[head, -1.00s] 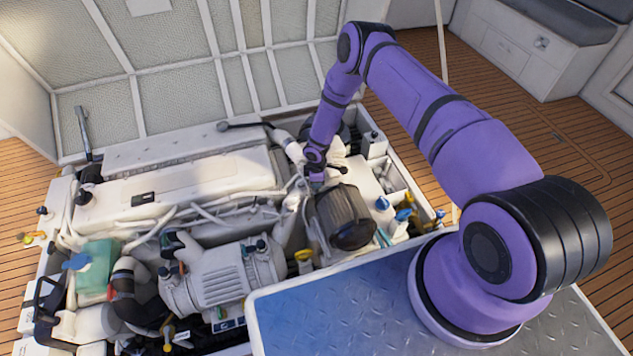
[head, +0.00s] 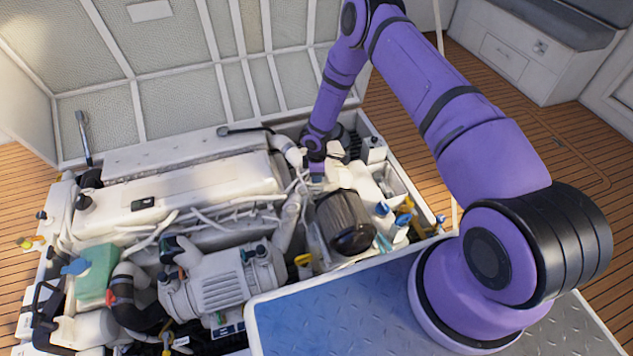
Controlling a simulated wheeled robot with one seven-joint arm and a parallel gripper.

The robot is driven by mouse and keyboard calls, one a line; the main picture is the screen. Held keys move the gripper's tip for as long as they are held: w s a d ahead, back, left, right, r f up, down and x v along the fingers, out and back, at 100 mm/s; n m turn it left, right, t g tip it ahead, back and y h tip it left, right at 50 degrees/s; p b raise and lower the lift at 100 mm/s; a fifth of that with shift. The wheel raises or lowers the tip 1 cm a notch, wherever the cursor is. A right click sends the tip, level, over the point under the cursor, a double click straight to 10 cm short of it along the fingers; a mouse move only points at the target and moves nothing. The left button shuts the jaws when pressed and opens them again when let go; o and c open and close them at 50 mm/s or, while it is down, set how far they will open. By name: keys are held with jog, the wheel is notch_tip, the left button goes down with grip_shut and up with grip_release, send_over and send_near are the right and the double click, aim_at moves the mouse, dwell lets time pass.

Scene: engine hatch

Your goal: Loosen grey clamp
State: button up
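My gripper (head: 316,177) is at the end of the purple arm, pointing down at the back right of the engine. It is beside white fittings and pipes, just behind the dark ribbed cylinder (head: 346,222). Its fingers are small and partly merge with the parts around them, so I cannot see whether they are open or touch anything. I cannot make out a grey clamp for certain; it may be hidden by the gripper or too small to see.
The white engine block (head: 180,190) fills the hatch's left and middle. A green tank (head: 97,272) and a black hose (head: 140,312) with a red band are at front left. Blue-capped and yellow-handled parts stand near the cylinder. The raised hatch lid (head: 180,75) is behind.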

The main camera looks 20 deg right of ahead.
jog(key=shift+r, duration=1.6)
